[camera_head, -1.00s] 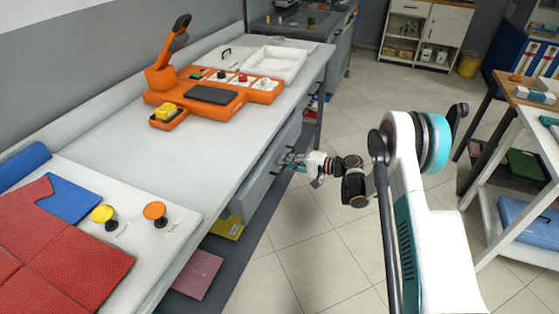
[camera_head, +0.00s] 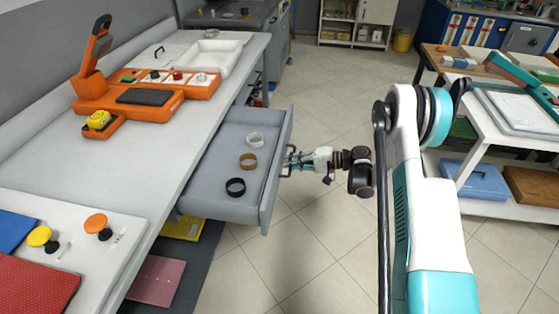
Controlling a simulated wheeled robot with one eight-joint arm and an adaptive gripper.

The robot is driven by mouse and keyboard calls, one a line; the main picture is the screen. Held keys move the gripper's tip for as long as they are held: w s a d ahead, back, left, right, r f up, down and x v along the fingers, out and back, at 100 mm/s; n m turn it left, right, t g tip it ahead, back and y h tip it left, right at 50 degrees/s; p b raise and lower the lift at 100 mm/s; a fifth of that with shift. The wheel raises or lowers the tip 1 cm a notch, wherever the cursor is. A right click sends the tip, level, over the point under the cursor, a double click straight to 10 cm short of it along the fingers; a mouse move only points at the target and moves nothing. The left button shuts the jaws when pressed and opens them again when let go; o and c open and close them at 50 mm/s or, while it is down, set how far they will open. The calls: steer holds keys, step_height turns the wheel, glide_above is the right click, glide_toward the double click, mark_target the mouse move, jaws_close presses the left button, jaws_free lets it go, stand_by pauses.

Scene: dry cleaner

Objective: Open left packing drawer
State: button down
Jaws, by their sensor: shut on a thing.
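The packing drawer (camera_head: 215,203) under the long grey table is pulled well out and shows its open inside. In it lie a white ring (camera_head: 254,139), a brown ring (camera_head: 248,161) and a black ring (camera_head: 235,187). The drawer's front panel (camera_head: 273,185) faces right, towards my arm. My gripper (camera_head: 289,162) is shut on the drawer's handle at the outer side of that panel. The handle is mostly hidden by the fingers and too small to make out clearly.
The grey table (camera_head: 150,165) carries an orange machine (camera_head: 145,95) and a white tray (camera_head: 211,57). Yellow (camera_head: 40,236) and orange (camera_head: 96,223) buttons stand at its near end. A white shelf table (camera_head: 510,130) is at the right. The tiled floor between is clear.

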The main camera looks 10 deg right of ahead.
steer(key=shift+s+d, duration=0.1)
steer(key=shift+d, duration=0.3)
steer(key=c, duration=2)
jaws_free()
steer(key=v, duration=1.2)
